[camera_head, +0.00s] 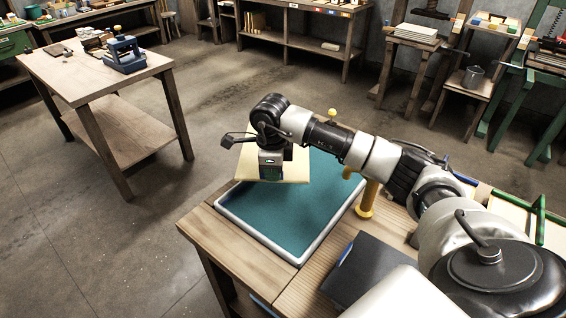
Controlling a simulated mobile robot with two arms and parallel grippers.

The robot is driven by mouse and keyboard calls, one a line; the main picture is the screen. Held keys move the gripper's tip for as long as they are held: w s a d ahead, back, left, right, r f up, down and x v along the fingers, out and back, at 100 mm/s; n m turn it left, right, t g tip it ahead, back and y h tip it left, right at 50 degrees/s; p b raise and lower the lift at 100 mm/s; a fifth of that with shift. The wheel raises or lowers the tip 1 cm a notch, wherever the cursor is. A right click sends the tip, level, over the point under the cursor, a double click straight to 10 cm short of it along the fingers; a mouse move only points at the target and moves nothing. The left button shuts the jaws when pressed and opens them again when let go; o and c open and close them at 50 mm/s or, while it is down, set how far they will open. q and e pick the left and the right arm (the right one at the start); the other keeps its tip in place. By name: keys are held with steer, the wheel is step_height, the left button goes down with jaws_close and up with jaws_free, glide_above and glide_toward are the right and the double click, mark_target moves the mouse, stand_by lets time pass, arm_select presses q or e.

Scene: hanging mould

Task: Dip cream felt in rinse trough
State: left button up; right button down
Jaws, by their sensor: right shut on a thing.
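The rinse trough (265,243) is a shallow tray with a pale rim and teal inside, set at the left end of the near wooden bench. The cream felt (295,172) is a flat pale sheet over the trough's far part. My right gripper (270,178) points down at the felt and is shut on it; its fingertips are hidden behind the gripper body. The felt looks roughly level. I cannot tell whether it touches the trough's teal inside. My left gripper is not in view.
A dark flat slab (375,270) lies nearer on the bench. A green frame (540,220) is at the right. A wooden table (90,72) with a blue device (124,55) stands apart across open floor.

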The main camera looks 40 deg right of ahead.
steer(key=d+m, duration=0.1)
steer(key=m, duration=0.1)
steer(key=w+d+m, duration=0.1)
steer(key=d+m, duration=0.1)
steer(key=w+d+f+m, duration=0.1)
steer(key=m, duration=0.1)
steer(key=shift+d+m, duration=0.2)
steer(key=shift+m, duration=0.2)
step_height(320, 180, down, 13)
steer(key=b, duration=0.9)
steer(key=shift+f, duration=0.15)
steer(key=shift+f+b, duration=0.25)
steer(key=shift+b, duration=0.15)
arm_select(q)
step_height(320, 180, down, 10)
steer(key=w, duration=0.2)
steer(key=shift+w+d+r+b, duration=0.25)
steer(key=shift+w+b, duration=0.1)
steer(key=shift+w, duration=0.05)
arm_select(e)
steer(key=shift+f, duration=0.6)
steer(key=shift+d, duration=0.1)
